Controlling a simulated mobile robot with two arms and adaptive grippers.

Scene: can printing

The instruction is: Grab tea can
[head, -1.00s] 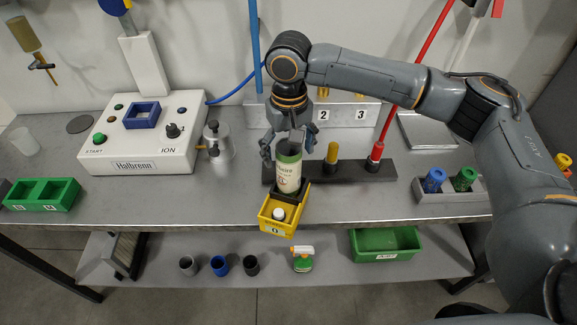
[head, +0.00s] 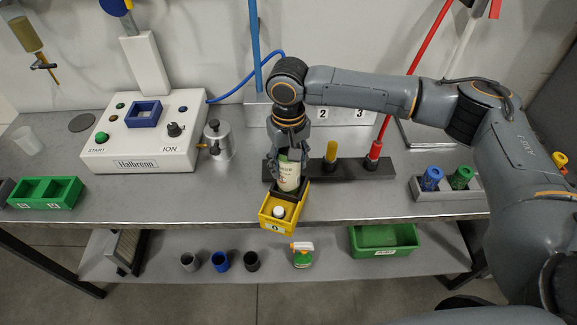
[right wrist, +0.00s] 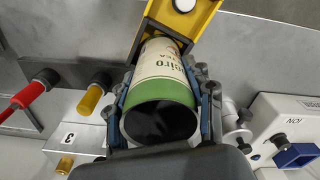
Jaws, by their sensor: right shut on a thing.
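The tea can (head: 289,178) is cream-coloured with a green band at its top and a dark open mouth. It stands upright at the back of the yellow bin (head: 266,219). It also shows in the right wrist view (right wrist: 160,72), mouth toward the camera. My right gripper (head: 289,160) is over the can from above, its fingers on both sides of the green upper part, shut on it. In the right wrist view the fingers (right wrist: 162,100) touch the can's sides. The can's base is partly hidden. My left gripper is not in view.
A dark rack (head: 350,169) with a yellow and a red tool stands right of the can. The white machine (head: 145,135) and a metal pot (head: 218,140) are to the left. A white-capped item (head: 279,211) sits in the yellow bin.

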